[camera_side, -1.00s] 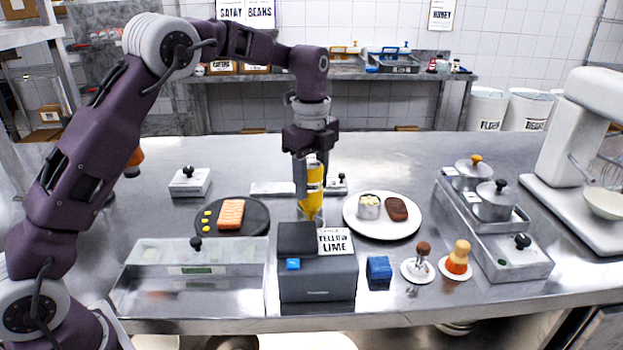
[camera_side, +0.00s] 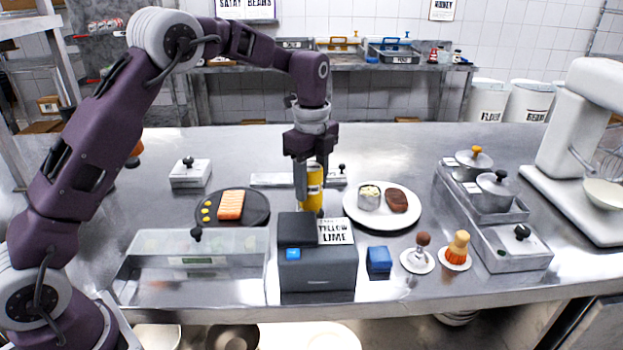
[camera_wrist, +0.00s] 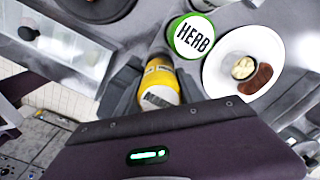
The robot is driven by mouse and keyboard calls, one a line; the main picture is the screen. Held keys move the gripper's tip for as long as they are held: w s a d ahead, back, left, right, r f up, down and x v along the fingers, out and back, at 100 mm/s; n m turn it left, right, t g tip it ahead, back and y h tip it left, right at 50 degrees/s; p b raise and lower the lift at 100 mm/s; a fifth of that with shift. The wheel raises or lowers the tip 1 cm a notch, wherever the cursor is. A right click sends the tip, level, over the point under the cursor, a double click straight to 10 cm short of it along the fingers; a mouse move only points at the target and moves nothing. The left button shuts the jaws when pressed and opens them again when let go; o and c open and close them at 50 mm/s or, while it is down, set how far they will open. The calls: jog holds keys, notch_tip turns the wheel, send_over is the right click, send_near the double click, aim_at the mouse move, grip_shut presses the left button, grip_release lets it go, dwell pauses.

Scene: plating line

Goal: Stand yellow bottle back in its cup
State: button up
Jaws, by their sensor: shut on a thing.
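The yellow bottle (camera_side: 312,190) with a dark label band is held nose-down between the fingers of my gripper (camera_side: 313,180). It looks about upright in the side view, and its lower end is hidden behind the dark grey box. In the wrist view the bottle (camera_wrist: 160,82) sits between the two fingers of my gripper (camera_wrist: 155,85), with a grey round shape just beyond its far end. I cannot tell whether that shape is its cup, or whether the bottle is inside it.
A white plate (camera_side: 410,216) with food is at right, a black plate (camera_side: 258,213) at left. A green-rimmed "HERB" disc (camera_wrist: 193,37) is beside the bottle in the wrist view.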

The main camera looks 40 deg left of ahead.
jog(key=shift+f, duration=0.4)
jog(key=shift+f, duration=0.15)
jog(key=shift+f, duration=0.7)
jog(key=o, duration=1.3)
jog(key=shift+r, duration=0.15)
